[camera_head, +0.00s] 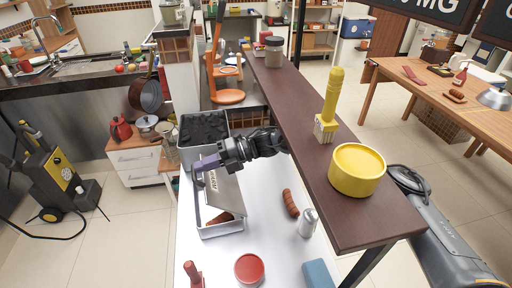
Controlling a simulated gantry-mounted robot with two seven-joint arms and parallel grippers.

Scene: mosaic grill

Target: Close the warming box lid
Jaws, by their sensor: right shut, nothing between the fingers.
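The warming box (221,230) is a light metal box on the white counter, left of the shelf. Its grey lid (226,192) with lettering stands tilted, part open. A sausage (219,218) shows inside the box through the gap. My right gripper (197,168) is shut and empty, at the far upper edge of the lid. Whether its fingers touch the lid is unclear. Its arm comes in from the right, beneath the dark shelf. My left gripper is not in view.
A dark-filled tray (203,128) stands behind the box. A sausage (290,203), a shaker (307,222), a red-topped jar (249,269) and a red-handled item (193,275) stand nearby. The dark shelf (310,150) overhangs the counter's right side, holding a yellow brush (330,105) and yellow tub (356,172).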

